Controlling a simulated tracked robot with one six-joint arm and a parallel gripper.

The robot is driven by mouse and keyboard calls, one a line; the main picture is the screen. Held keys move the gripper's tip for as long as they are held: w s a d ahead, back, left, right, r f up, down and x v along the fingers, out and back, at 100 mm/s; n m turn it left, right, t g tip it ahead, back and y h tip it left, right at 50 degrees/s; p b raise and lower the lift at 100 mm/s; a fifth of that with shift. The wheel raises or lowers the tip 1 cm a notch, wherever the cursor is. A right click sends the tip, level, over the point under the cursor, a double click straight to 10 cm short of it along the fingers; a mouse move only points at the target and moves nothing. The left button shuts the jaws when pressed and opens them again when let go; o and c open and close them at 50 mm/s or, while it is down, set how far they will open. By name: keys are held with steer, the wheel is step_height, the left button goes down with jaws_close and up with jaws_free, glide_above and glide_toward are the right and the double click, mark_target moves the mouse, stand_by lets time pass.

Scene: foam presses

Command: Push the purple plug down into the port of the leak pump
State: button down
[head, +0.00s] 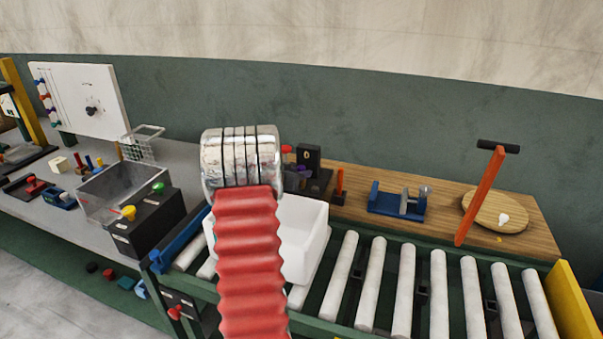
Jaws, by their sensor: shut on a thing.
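The red ribbed sleeve and silver ringed wrist of my arm rise through the middle of the head view. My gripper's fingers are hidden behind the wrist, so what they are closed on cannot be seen. A small patch of purple, possibly the purple plug (301,171), shows just right of the wrist. It is by a dark block-like device (310,157) on the wooden bench, possibly the leak pump. The wrist covers the device's left side. I cannot make out its port or whether the purple piece touches it.
A white bin (312,240) sits on the roller conveyor (408,285) in front of the wooden bench (440,196). A blue fixture (385,201) and a round board with an orange lever (481,195) stand right. A grey bench with a black button box (147,228) is left.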

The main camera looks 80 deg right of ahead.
steer(key=c, duration=1.8)
jaws_free()
steer(key=v, duration=1.2)
steer(key=shift+r, duration=0.1)
